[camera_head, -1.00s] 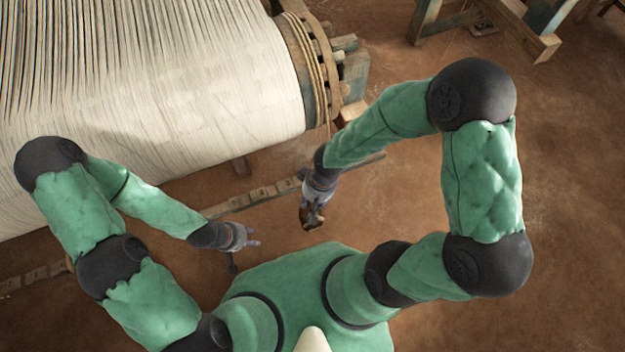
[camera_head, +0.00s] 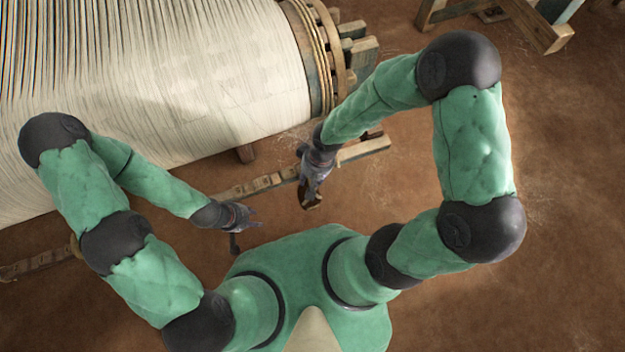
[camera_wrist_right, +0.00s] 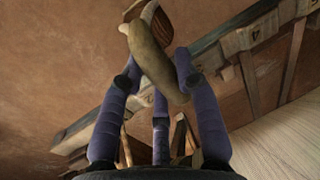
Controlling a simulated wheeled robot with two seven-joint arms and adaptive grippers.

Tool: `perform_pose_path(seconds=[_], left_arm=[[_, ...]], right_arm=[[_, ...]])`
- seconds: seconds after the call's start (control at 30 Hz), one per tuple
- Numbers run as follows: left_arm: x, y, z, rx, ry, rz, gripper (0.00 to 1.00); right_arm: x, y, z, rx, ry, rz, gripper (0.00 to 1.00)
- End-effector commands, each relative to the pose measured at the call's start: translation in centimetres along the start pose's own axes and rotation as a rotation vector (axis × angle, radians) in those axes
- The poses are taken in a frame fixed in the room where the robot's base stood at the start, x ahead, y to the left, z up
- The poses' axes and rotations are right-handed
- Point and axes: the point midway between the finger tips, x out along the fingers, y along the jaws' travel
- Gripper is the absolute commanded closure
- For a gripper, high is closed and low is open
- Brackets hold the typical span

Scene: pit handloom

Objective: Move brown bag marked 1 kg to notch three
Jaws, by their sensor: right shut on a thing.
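My right gripper (camera_head: 311,188) is shut on a brown and tan thing, which looks like the bag (camera_wrist_right: 150,60). In the right wrist view it sits between the dark fingers. Its brown part is at the top and its tan part runs down between the fingertips. No 1 kg mark is readable. The notched wooden beam (camera_head: 265,184) runs behind the gripper, and it also shows in the right wrist view (camera_wrist_right: 188,62) with marks on its face. Which notch is three cannot be told. My left gripper (camera_head: 243,215) is near the beam's front side; its jaws are unclear.
The loom's large roller of pale threads (camera_head: 200,80) fills the upper left, with a roped wooden end (camera_head: 315,55). A small dark thing (camera_head: 235,243) shows below my left gripper. A wooden frame (camera_head: 530,25) stands at the upper right. The earth floor on the right is clear.

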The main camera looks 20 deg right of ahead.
Motion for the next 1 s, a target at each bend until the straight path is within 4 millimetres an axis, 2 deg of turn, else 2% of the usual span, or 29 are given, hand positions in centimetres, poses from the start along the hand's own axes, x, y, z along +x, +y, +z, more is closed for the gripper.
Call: perform_pose_path(seconds=[1.0], left_arm=[[-1.6,0.6,0.1,0.000,0.000,0.000,0.60]], right_arm=[[0.1,0.1,-6.1,0.001,0.004,0.000,1.00]])
